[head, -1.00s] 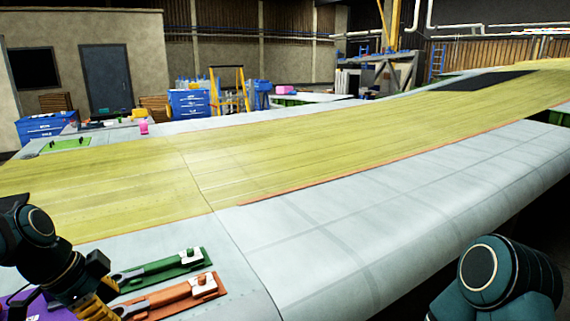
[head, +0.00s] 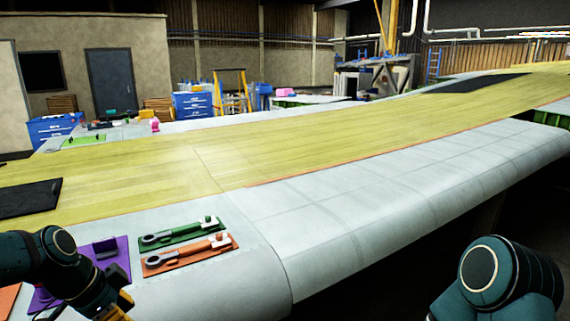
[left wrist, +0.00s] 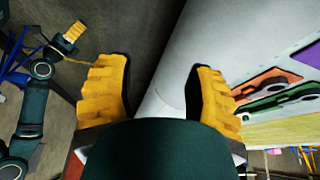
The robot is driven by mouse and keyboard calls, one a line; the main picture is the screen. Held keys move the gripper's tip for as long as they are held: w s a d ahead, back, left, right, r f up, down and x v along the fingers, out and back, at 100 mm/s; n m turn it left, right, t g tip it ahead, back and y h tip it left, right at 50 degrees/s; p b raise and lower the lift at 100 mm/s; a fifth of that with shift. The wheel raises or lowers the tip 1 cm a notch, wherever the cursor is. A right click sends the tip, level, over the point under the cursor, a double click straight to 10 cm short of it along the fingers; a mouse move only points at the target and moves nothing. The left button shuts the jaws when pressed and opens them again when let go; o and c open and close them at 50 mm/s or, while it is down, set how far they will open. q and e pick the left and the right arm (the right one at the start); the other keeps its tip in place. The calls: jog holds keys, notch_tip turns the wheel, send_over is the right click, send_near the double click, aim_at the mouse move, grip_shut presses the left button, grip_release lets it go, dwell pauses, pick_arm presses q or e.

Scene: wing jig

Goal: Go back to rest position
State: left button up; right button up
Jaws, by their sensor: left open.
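My left gripper (left wrist: 158,90) is open and empty in the left wrist view, its yellow fingers spread over the wing's grey rounded edge and the dark floor. In the head view only part of it (head: 118,305) shows at the bottom left, in front of the wing edge. My right arm (head: 500,280) shows at the bottom right of the head view, with its gripper out of frame. A small yellow gripper, seemingly my right one (left wrist: 74,33), shows at the upper left of the left wrist view, too small to read.
Wrench-like tools lie on a green tray (head: 215,234) and an orange tray (head: 232,243) on the wing (head: 330,215). A purple tray (head: 122,262) is beside my left arm. A black mat (head: 30,198) lies at the left. Dark open floor (head: 390,285) lies before the wing.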

pick_arm(q)
jog(key=w+d+f+n, duration=0.2)
jog(key=w+d+f, duration=0.1)
jog(key=f, duration=0.5)
jog(key=s+d+f+n, duration=0.3)
jog(key=d+f, duration=0.2)
jog(key=f, duration=0.3)
jog(key=s+d+f+n+b, duration=0.1)
jog(key=s+d+f+n, duration=0.2)
jog(key=d+f, duration=0.3)
jog(key=s+d+f+n+b, duration=0.1)
jog(key=s+d+f+n, duration=0.2)
jog(key=f, duration=0.9)
jog(key=d+n, duration=0.1)
jog(key=d, duration=0.1)
jog(key=shift+s+d+g, duration=0.3)
jog(key=shift+s+d, duration=0.1)
pick_arm(e)
notch_tip(320, 180, down, 2)
jog(key=shift+w+a+f, duration=0.1)
jog(key=shift+w+f, duration=0.05)
jog(key=shift+f, duration=0.05)
